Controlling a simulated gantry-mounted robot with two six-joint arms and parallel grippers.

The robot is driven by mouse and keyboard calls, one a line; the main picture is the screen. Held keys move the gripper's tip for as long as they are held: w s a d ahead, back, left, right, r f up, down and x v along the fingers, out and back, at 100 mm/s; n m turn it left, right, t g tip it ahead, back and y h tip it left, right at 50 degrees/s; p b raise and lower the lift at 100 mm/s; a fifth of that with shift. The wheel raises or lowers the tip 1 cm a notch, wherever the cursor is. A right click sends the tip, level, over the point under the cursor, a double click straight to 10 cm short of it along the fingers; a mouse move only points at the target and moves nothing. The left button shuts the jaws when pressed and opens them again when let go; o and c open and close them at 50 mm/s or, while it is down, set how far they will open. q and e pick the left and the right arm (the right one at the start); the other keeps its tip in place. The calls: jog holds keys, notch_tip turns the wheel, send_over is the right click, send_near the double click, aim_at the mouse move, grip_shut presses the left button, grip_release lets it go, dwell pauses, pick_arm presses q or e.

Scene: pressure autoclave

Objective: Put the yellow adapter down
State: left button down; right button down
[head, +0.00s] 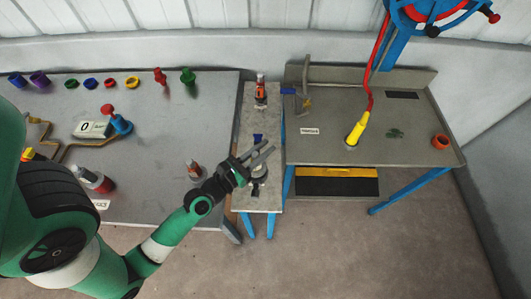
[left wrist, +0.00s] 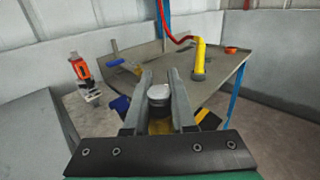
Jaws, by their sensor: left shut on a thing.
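My left gripper (head: 263,149) is over the front part of the narrow bench. In the left wrist view, its fingers (left wrist: 160,78) are closed on a piece with a yellowish part (left wrist: 160,127) low between them, which I take for the yellow adapter. A grey round-topped cylinder (left wrist: 159,93) shows between the fingers; I cannot tell whether it touches the held piece. In the head view the fingers hide the adapter, and a grey metal fitting (head: 259,174) shows just below them. My right gripper is not in view.
A yellow nozzle (head: 355,133) on a red hose stands on the right table (head: 420,140). A small red bottle (head: 194,171) stands on the left table near my arm.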

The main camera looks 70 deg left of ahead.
pick_arm(q)
jog(key=shift+f, duration=0.2)
jog(key=c, duration=0.7)
grip_release()
jog(key=shift+c, duration=0.2)
jog(key=shift+r, duration=0.55)
jog(key=b+v, duration=0.5)
jog(key=v, duration=0.7)
jog(key=shift+f+b, duration=0.25)
jog(key=shift+b, duration=0.1)
